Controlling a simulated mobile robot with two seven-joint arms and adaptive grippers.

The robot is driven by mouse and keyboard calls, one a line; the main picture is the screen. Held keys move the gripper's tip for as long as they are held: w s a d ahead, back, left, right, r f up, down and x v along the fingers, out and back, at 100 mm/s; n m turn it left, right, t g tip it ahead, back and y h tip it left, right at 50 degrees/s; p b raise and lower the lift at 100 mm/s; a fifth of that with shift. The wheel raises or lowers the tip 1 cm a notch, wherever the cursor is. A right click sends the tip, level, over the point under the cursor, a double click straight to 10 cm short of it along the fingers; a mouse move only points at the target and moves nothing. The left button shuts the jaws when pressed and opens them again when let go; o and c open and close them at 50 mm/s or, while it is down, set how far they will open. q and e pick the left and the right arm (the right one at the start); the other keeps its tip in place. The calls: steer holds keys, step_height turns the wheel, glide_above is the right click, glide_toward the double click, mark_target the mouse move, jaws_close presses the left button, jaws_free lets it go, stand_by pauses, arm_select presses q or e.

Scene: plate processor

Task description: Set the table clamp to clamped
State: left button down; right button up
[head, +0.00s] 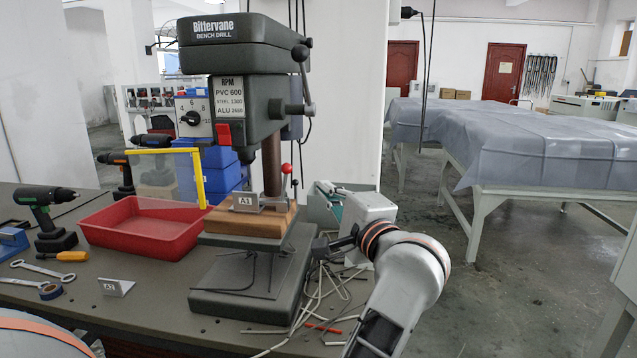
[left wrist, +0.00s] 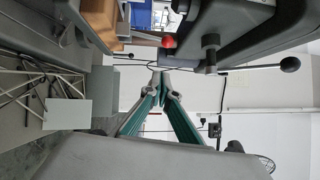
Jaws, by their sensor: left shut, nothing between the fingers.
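The bench drill (head: 240,95) stands on the workbench with its column behind the work. A lever with a red ball knob (head: 286,168) stands up beside the column, above the drill table; I take it as the table clamp, and cannot tell its setting. The red knob also shows in the left wrist view (left wrist: 168,41). My left gripper (head: 322,187) is to the right of the knob and apart from it. Its teal fingers meet at their tips in the left wrist view (left wrist: 160,75), shut and empty. My right gripper is not in view.
A wooden block with an A1 plate (head: 245,201) sits on the drill table. A red tray (head: 140,240) and a green cordless drill (head: 47,212) are at left. Loose cables and rods (head: 335,290) lie right of the drill base. Black-knobbed feed levers (head: 301,53) stick out above.

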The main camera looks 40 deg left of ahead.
arm_select(q)
steer(key=shift+s+v, duration=0.1)
steer(key=shift+v, duration=1.4)
steer(key=shift+s+v, duration=0.15)
steer(key=shift+v, duration=1.3)
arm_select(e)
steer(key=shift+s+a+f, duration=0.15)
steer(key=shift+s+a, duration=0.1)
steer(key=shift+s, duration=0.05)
arm_select(q)
steer(key=shift+a, duration=0.1)
